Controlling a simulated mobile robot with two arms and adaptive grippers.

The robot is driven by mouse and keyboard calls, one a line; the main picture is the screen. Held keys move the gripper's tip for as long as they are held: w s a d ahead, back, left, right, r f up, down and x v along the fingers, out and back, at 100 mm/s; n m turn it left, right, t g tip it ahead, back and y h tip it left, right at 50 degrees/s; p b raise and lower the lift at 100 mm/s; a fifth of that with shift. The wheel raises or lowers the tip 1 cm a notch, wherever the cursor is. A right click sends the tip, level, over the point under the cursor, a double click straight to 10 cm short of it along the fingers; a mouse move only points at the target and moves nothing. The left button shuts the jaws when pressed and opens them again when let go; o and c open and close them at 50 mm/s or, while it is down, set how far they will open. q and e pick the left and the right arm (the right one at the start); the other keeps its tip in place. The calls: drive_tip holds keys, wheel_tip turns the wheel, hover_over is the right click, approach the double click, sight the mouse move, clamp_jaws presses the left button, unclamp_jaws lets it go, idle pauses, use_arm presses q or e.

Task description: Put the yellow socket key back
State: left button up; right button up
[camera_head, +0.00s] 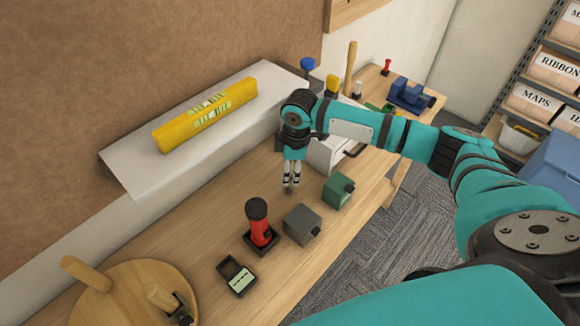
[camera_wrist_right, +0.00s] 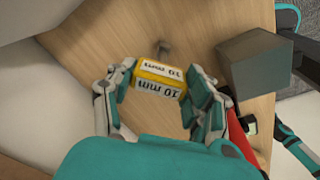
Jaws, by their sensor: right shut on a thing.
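My right gripper (camera_head: 290,180) is over the wooden bench, in front of the grey shelf. In the right wrist view its two fingers (camera_wrist_right: 162,90) are shut on the sides of the yellow socket key (camera_wrist_right: 158,88), whose faces read "10 mm". A grey metal tip (camera_wrist_right: 163,47) shows beyond the yellow body. In the head view the fingers largely hide the key; only its grey tip shows below them. I cannot tell for certain whether the tip touches the bench. My left gripper is not in view.
On the bench (camera_head: 190,235) stand a red tool with a black knob (camera_head: 260,224), a grey block (camera_head: 302,224), a green block (camera_head: 338,190) and a small black tray (camera_head: 236,277) with a pale label. A yellow level (camera_head: 206,114) lies on the shelf (camera_head: 135,172). A blue vise (camera_head: 410,95) stands farther back.

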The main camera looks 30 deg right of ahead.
drive_tip(key=shift+f, duration=0.1)
drive_tip(key=o, duration=1.6)
drive_tip(key=r, duration=0.4)
drive_tip(key=r+b, duration=0.1)
drive_tip(key=r, duration=0.3)
drive_tip(key=s+r+b, duration=0.1)
drive_tip(key=r, duration=0.3)
drive_tip(key=shift+d+r, duration=0.1)
drive_tip(key=shift+d, duration=0.3)
